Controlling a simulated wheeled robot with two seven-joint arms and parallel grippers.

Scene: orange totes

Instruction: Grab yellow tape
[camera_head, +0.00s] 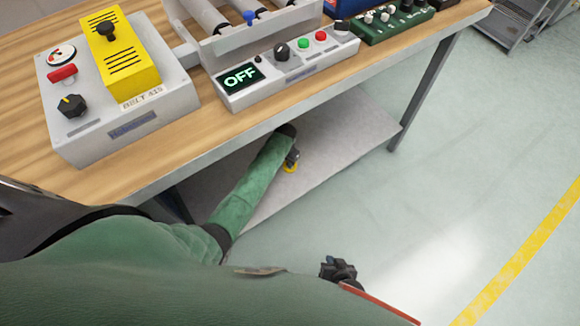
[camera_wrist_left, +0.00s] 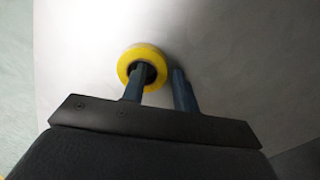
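The yellow tape (camera_wrist_left: 126,72) is a ring lying on the pale lower shelf in the left wrist view. It also shows as a small yellow spot in the head view (camera_head: 290,169), partly hidden by my gripper. My left gripper (camera_head: 293,157) is down at the tape. In the left wrist view its fingers (camera_wrist_left: 162,71) are apart: the left one overlaps the tape's hole, the right one is just outside the ring's right side. I cannot tell how deep they reach. My right gripper (camera_head: 338,269) is low in the head view, away from the shelf; its fingers are unclear.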

